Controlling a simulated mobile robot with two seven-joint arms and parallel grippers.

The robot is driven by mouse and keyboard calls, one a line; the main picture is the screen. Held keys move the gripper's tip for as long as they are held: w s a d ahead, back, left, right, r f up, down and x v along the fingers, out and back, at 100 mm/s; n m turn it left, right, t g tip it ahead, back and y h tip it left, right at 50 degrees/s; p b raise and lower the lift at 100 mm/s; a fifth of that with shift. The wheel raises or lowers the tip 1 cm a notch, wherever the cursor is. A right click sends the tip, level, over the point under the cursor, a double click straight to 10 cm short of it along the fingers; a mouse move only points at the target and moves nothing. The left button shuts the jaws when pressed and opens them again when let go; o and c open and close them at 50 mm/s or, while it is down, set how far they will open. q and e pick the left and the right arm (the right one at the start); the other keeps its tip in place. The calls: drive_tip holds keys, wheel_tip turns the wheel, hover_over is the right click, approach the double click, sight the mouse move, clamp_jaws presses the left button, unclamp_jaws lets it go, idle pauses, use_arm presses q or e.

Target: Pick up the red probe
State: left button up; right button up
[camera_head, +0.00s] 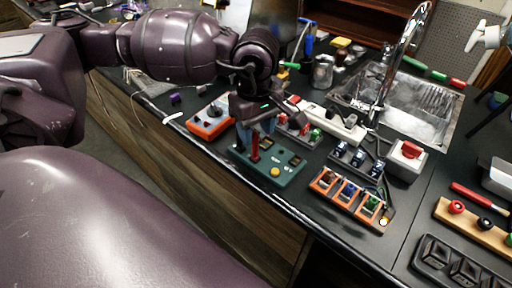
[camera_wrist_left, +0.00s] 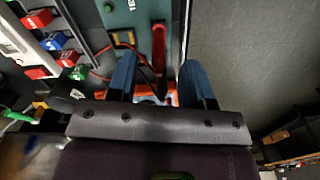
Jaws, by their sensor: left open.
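The red probe (camera_head: 255,146) is a slim red stick at the left part of a green tester board (camera_head: 287,174) on the dark counter. In the head view it looks upright. My left gripper (camera_head: 256,128) is just above it, pointing down. In the left wrist view, the open blue fingers of my left gripper (camera_wrist_left: 157,72) lie on either side of the line of the red probe (camera_wrist_left: 159,48), with a gap around it. I cannot tell how deep the probe is between the fingers. My right gripper is not in view.
An orange-and-grey box (camera_head: 210,120) is left of the board. An orange-framed tray (camera_head: 346,193), a white box with a red switch (camera_head: 405,160) and a white power strip (camera_head: 335,122) stand to the right. A metal sink (camera_head: 420,112) is behind. The counter's front edge is close to the board.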

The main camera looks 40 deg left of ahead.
sight(255, 156)
use_arm(q)
drive_tip(key=shift+w+a+f, duration=0.1)
drive_tip(key=shift+f, duration=1.2)
drive_tip(key=shift+a+f, duration=0.1)
drive_tip(key=shift+f, duration=1.2)
clamp_jaws()
